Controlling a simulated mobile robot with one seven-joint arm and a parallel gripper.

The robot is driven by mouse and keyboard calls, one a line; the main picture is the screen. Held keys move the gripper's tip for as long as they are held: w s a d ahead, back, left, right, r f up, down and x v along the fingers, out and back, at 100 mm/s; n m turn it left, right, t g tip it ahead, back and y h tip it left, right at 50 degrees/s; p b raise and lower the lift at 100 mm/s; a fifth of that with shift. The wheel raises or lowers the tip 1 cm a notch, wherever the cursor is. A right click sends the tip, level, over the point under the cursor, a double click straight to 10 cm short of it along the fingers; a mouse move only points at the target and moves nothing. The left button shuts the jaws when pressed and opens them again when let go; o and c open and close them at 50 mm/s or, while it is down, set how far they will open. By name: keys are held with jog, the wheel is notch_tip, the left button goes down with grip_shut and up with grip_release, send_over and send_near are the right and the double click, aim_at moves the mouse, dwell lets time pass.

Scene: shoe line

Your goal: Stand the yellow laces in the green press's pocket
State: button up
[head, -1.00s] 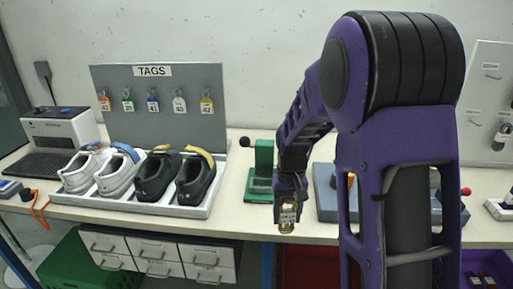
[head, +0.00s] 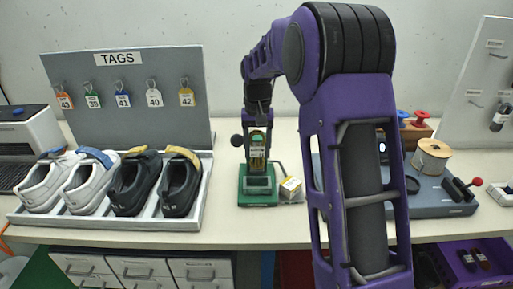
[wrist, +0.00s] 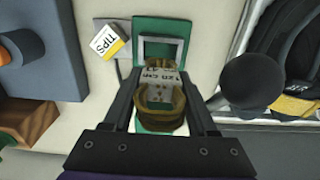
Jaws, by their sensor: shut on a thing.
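The yellow laces (head: 257,143) are a brownish-yellow bundle with a pale paper band, which shows in the wrist view (wrist: 161,88) with "120 cm" print. My gripper (head: 258,152) is shut on the bundle, with one finger on each side in the wrist view (wrist: 160,95). The bundle is roughly upright over the green press (head: 258,199), in front of its column. The press's green base and grey frame (wrist: 178,50) show beyond the bundle in the wrist view. The bundle hides part of the press, and I cannot tell whether its lower end touches the pocket.
The press's black ball knob (wrist: 250,84) is close to the right of my gripper. A small TIPS box (head: 290,188) stands just right of the press. A shoe tray (head: 150,222) lies to the left and a blue-grey fixture (head: 440,195) to the right.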

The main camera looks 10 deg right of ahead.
aim_at(257, 167)
jog(key=shift+f+b, duration=1.9)
jog(key=shift+f, duration=0.5)
jog(key=shift+f+b, duration=0.75)
jog(key=shift+f, duration=0.95)
jog(key=o, duration=1.4)
jog(key=shift+r, duration=0.15)
